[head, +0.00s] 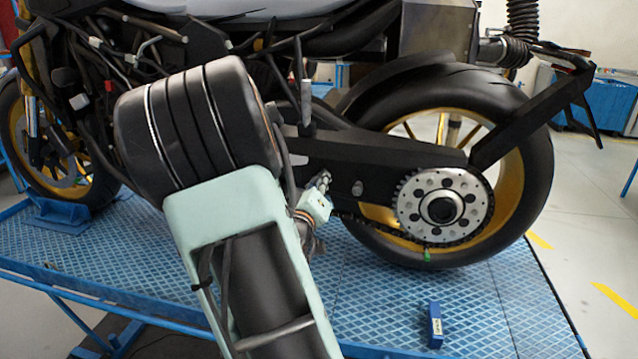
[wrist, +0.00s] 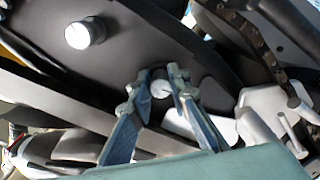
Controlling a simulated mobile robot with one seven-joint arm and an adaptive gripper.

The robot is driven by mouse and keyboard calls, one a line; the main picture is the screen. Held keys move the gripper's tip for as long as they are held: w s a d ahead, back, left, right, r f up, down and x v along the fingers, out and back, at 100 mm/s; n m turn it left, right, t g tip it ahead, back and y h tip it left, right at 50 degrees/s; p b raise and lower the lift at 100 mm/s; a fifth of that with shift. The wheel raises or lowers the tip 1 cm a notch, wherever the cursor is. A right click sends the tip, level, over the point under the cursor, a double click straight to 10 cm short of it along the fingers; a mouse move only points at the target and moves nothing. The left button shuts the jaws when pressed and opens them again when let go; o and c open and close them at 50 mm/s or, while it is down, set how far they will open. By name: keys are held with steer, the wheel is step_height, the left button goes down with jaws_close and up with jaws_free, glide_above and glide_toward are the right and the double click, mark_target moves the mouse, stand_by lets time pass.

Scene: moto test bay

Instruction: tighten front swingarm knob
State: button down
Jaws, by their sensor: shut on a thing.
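The black swingarm (head: 420,165) of the motorcycle runs to the rear wheel in the head view. My gripper (head: 323,179) is at its front part, reaching in from below left. In the wrist view, my gripper (wrist: 161,82) has its two fingers on either side of a small silver front knob (wrist: 160,89) and is shut on it. The knob sits against the dark swingarm face. A second silver knob (wrist: 85,33) stands free at the upper left there; it also shows in the head view (head: 357,187), right of my gripper. My fingers mostly hide the front knob in the head view.
The rear sprocket (head: 441,207) and chain are right of my gripper, with the rear tire (head: 520,165) behind. A small blue box (head: 435,325) stands on the blue platform (head: 385,300). The platform near it is clear. My arm covers the middle of the motorcycle.

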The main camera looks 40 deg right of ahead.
steer(key=m+b, duration=0.6)
steer(key=shift+f, duration=0.2)
steer(key=m+b, duration=0.6)
steer(key=b, duration=0.1)
steer(key=shift+w, duration=0.1)
steer(key=m+b, duration=0.4)
steer(key=shift+r+m, duration=0.1)
steer(key=shift+m, duration=0.2)
steer(key=shift+a+r+m+b, duration=0.1)
steer(key=shift+r+m+b, duration=0.05)
steer(key=shift+m+b, duration=1.15)
steer(key=shift+r+m, duration=0.1)
steer(key=shift+m, duration=0.2)
steer(key=c, duration=1.8)
jaws_free()
